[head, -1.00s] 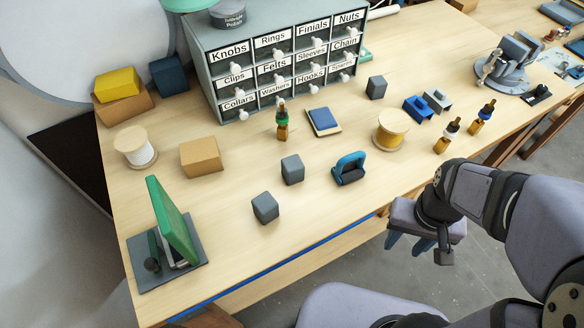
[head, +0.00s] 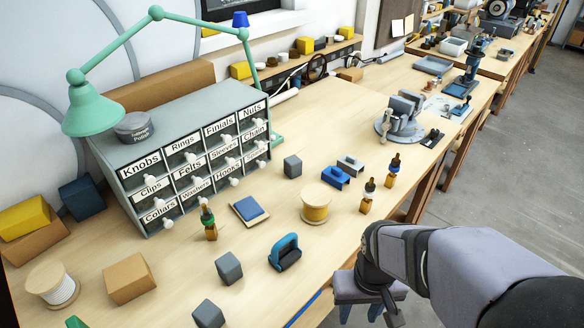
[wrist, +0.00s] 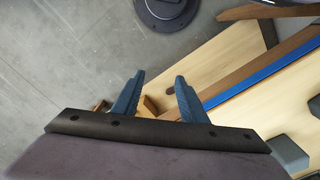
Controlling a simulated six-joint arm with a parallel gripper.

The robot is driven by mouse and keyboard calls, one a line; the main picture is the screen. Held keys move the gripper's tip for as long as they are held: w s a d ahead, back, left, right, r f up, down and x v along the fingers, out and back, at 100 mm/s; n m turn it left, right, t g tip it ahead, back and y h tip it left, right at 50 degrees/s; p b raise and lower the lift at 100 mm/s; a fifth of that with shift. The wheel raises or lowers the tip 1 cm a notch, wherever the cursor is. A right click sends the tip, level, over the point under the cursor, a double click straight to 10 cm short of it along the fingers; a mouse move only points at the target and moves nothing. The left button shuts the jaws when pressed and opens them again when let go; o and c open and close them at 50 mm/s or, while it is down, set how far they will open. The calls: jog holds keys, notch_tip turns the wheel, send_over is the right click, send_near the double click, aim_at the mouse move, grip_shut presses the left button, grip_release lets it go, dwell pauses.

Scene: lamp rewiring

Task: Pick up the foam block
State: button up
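Several plain dark grey blocks stand on the wooden bench, and I cannot tell by material which is foam. In the head view, one grey block (head: 229,267) is in front of the drawer cabinet, another (head: 208,314) is at the bottom edge, and a third (head: 292,166) is farther back, right of the cabinet. My gripper (head: 361,312) hangs beyond the bench's front edge, right of the blocks and apart from them. In the wrist view my gripper (wrist: 159,75) is open, with nothing between its fingers; a dark grey block (wrist: 288,153) shows at the right edge.
The drawer cabinet (head: 185,150) and green lamp (head: 95,108) are behind. Bare bench lies between the items.

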jog(key=o, duration=0.5)
jog(key=shift+c, duration=0.2)
jog(key=w+a+r+n+p, duration=0.1)
jog(key=a+r+n, duration=0.1)
jog(key=a, duration=0.3)
jog(key=w+a+r+n+p, duration=0.1)
jog(key=w+a+r+n, duration=0.1)
jog(key=a, duration=0.3)
jog(key=w+a+r+n+p, duration=0.1)
jog(key=a+r+n, duration=0.1)
jog(key=a, duration=0.3)
jog(key=shift+w+a+r+p, duration=0.25)
jog(key=shift+a+r+p, duration=0.05)
jog(key=shift+a+r, duration=0.15)
jog(key=s+a+r+n+p, duration=0.1)
jog(key=s+a+r+n, duration=0.1)
jog(key=a, duration=0.5)
notch_tip(320, 180, up, 2)
jog(key=r+n+p, duration=0.1)
jog(key=n, duration=0.2)
send_over(206, 312)
jog(key=shift+s+f, duration=0.15)
jog(key=shift+f, duration=0.1)
jog(key=shift+f+p, duration=1.45)
jog(key=shift+f, duration=2.25)
